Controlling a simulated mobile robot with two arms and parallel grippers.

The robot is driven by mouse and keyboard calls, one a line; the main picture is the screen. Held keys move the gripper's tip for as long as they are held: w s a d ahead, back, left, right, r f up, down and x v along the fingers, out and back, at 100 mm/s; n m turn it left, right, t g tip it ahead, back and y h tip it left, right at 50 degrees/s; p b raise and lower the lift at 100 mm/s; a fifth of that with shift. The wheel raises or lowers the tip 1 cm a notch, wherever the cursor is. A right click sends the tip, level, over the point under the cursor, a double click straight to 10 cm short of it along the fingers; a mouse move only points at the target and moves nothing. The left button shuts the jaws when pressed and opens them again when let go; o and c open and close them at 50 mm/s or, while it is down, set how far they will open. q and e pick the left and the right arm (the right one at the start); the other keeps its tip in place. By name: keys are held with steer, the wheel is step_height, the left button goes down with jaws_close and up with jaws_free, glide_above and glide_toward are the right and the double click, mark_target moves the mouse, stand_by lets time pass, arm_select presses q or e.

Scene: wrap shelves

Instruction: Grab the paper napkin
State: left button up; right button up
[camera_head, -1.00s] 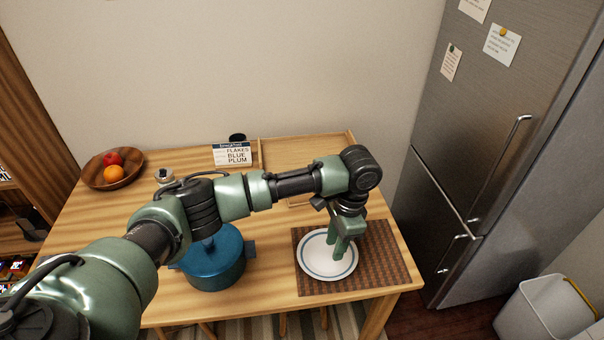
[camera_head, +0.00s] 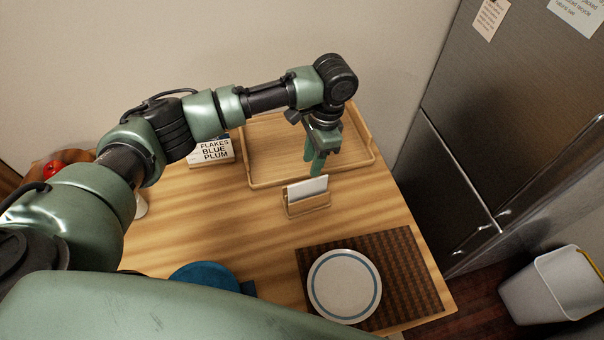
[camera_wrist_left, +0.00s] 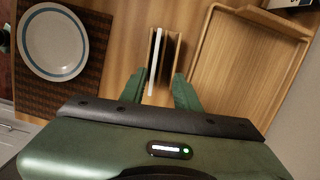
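The white paper napkin (camera_head: 309,188) stands upright in a small wooden holder (camera_head: 308,206) on the table, in front of the tray. My left gripper (camera_head: 316,165) points down just behind and above the holder, over the tray's front edge. In the left wrist view its two fingers (camera_wrist_left: 160,90) are apart with nothing between the tips. There the napkin (camera_wrist_left: 154,62) appears as a thin white edge in the holder (camera_wrist_left: 167,50), ahead of the fingers, lined up with the gap. My right gripper is not in view.
A wooden tray (camera_head: 262,182) lies behind the holder. A white plate (camera_head: 344,285) sits on a brown woven mat (camera_head: 413,270) at the front right. A blue pot (camera_head: 205,278) is partly hidden by my arm.

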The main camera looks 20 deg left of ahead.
mark_target(308, 181)
arm_select(q)
steer(key=f, duration=0.2)
steer(key=s+f+p, duration=0.1)
steer(key=f, duration=0.1)
steer(key=f+p, duration=0.1)
steer(key=f, duration=0.2)
steer(key=shift+s+a, duration=0.25)
steer(key=shift+s, duration=0.15)
steer(key=shift+f, duration=0.25)
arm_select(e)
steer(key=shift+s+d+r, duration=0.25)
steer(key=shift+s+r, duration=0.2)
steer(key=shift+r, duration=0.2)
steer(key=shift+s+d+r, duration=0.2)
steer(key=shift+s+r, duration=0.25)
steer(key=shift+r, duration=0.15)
arm_select(q)
steer(key=shift+f+p, duration=0.2)
steer(key=shift+p, duration=0.15)
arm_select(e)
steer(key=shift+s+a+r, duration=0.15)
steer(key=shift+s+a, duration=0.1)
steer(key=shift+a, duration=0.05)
arm_select(q)
jaws_close()
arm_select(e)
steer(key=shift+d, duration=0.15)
